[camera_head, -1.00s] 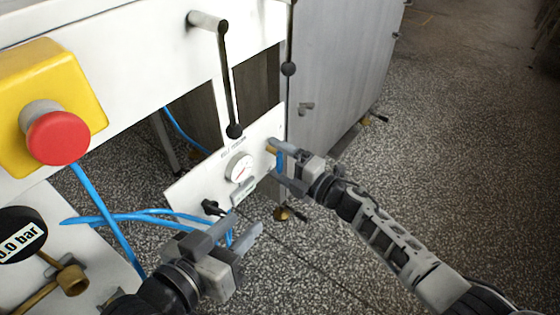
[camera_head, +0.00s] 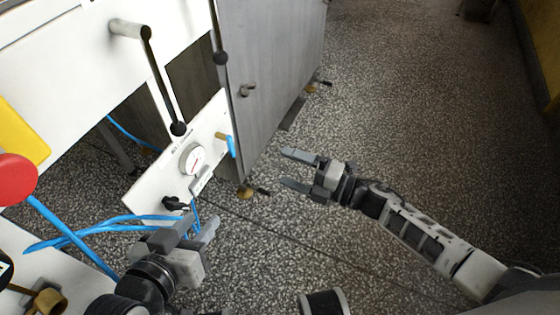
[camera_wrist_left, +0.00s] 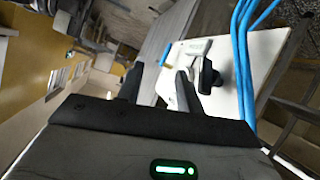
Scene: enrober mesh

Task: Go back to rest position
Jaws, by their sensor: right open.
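My right gripper (camera_head: 296,170) is open and empty, with its two fingers spread above the speckled floor in the head view. It is apart from the white panel, right of the brass fitting with the blue handle (camera_head: 231,146). My left gripper (camera_head: 198,232) is in front of the panel's lower edge, near the blue hoses. In the left wrist view the left fingers (camera_wrist_left: 158,88) stand apart with nothing seen between them.
A grey cabinet (camera_head: 275,70) stands behind the panel. A black-knobbed lever (camera_head: 160,80) hangs from the white machine. Blue hoses (camera_head: 75,235) run at the lower left, near a red button (camera_head: 15,180). The floor (camera_head: 420,110) on the right is clear.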

